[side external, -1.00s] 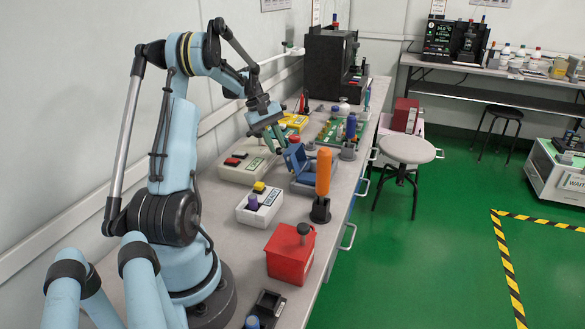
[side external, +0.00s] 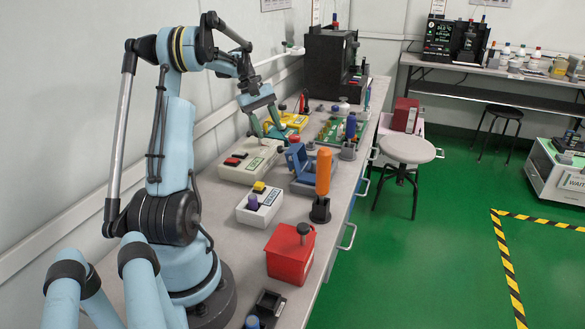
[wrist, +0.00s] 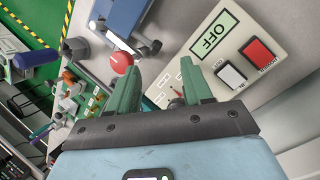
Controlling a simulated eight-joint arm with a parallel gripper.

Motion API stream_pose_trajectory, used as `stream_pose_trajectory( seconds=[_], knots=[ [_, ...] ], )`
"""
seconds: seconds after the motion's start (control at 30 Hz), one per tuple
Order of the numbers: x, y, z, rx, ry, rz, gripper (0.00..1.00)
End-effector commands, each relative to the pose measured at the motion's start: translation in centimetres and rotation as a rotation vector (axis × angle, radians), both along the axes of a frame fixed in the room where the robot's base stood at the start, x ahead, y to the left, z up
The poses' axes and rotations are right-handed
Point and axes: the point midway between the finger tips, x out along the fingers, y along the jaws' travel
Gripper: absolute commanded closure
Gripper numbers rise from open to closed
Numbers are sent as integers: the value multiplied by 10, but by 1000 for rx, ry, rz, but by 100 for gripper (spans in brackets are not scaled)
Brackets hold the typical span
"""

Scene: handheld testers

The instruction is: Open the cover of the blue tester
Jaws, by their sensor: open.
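The blue tester (side external: 305,182) sits on the bench, with its cover (side external: 296,157) standing raised at a steep tilt from the base. Part of the blue tester also shows at the top of the wrist view (wrist: 127,14). My gripper (side external: 266,128) is above and behind the tester in the side view, apart from the cover. Its green fingers are spread with nothing held between them, as the wrist view also shows (wrist: 160,88). The exact angle of the cover is hard to tell.
A beige tester (side external: 249,161) with an OFF display (wrist: 212,34) lies beside the blue one. A white tester (side external: 259,206), an orange-handled tool (side external: 323,172) and a red box (side external: 290,252) stand nearer. A yellow tester (side external: 291,121) and a green board (side external: 332,132) lie farther back.

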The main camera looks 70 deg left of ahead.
Motion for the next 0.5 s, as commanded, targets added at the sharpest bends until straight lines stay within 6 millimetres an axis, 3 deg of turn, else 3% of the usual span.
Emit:
stream_pose_trajectory(
  seconds=[0.2, 0.5],
  knots=[
    [-7, 6, 18, -2, 3, 2, 50],
    [-8, 6, 21, -3, 4, 1, 50]
  ],
)
